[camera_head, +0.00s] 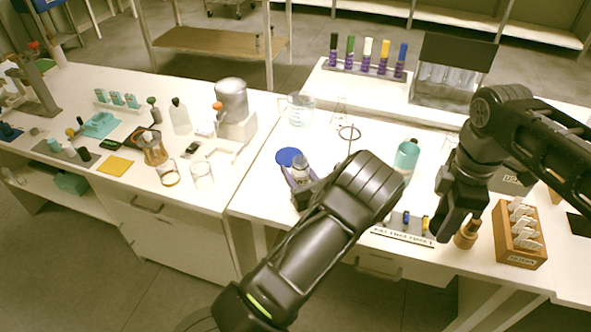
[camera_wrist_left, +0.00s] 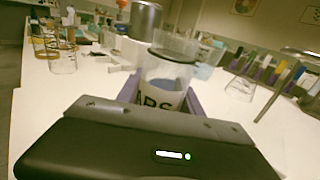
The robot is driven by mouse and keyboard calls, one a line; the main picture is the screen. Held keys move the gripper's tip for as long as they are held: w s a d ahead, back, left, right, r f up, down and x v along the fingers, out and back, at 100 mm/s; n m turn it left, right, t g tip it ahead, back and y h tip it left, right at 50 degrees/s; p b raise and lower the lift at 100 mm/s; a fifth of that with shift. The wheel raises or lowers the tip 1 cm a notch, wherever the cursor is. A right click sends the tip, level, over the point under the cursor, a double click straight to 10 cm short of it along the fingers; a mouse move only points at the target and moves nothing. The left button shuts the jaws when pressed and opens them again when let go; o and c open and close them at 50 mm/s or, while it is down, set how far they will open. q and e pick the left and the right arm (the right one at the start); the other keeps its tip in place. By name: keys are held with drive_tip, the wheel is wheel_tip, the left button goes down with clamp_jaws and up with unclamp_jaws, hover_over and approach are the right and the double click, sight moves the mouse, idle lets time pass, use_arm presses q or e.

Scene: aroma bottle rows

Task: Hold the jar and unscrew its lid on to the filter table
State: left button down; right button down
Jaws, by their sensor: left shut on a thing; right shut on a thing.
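A small clear jar (camera_head: 300,171) with a pale label is between the purple fingers of my left gripper (camera_head: 301,185), which is shut on it. In the left wrist view the jar (camera_wrist_left: 166,75) is upright, with dark lettering on its label and a clear upper part; I cannot make out a lid. My right gripper (camera_head: 462,222) points down at the right of the table. It is shut on a small brown object (camera_head: 466,237) that shows at its fingertips. The white tabletop (camera_head: 262,200) lies under both grippers.
A blue disc (camera_head: 291,157) lies just behind the jar. A beaker (camera_head: 298,110), a flask (camera_head: 340,106) and a ring (camera_head: 349,133) stand further back. A teal bottle (camera_head: 406,158) is between the arms. A wooden box (camera_head: 519,233) stands right of my right gripper.

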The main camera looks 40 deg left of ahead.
use_arm(q)
drive_tip(key=shift+f, duration=0.2)
use_arm(e)
drive_tip(key=shift+f, duration=0.15)
use_arm(q)
drive_tip(key=c, duration=0.8)
unclamp_jaws()
drive_tip(key=shift+o, duration=0.2)
drive_tip(key=shift+r, duration=0.15)
drive_tip(key=shift+r, duration=0.15)
use_arm(e)
drive_tip(key=shift+r, duration=0.25)
use_arm(q)
drive_tip(key=b+v, duration=0.2)
drive_tip(key=v, duration=1)
use_arm(e)
wheel_tip(320, 180, down, 3)
drive_tip(key=shift+r, duration=0.2)
